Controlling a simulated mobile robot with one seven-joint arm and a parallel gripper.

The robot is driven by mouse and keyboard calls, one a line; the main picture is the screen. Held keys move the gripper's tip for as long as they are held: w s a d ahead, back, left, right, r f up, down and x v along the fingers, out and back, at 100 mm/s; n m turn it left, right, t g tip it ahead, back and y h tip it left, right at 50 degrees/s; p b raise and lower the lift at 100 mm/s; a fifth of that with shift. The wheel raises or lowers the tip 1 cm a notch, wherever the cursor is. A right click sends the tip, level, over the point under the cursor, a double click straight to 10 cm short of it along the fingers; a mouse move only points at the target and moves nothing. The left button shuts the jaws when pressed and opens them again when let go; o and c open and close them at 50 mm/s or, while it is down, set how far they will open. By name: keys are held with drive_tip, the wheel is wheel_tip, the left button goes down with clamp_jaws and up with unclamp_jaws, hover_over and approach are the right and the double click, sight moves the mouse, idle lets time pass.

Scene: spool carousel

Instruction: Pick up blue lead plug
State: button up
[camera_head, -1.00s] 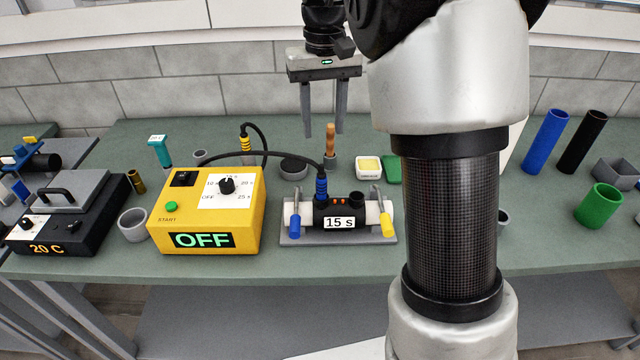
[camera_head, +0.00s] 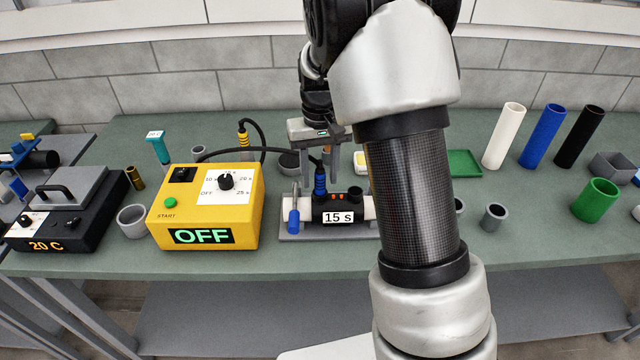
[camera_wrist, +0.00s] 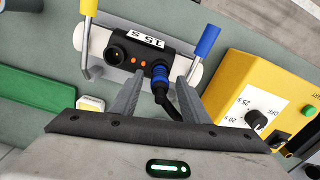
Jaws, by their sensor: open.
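The blue lead plug (camera_head: 320,184) stands in a black block (camera_head: 345,202) marked 15 s, with a black cable leaving its top. It also shows in the wrist view (camera_wrist: 160,77). My gripper (camera_head: 321,172) is open above the block. In the wrist view its fingers (camera_wrist: 161,70) point down on either side of the plug, with the plug between them. I cannot tell whether either finger touches it. The block's other socket (camera_wrist: 117,54) is empty.
A blue-handled lever (camera_wrist: 205,42) and a yellow-handled lever (camera_wrist: 89,8) flank the block. The yellow timer box (camera_head: 206,205), reading OFF, stands to its left in the head view. A green tray (camera_head: 465,163) lies to the right. My arm hides part of the bench.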

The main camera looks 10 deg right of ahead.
drive_tip(key=shift+f, duration=0.75)
clamp_jaws()
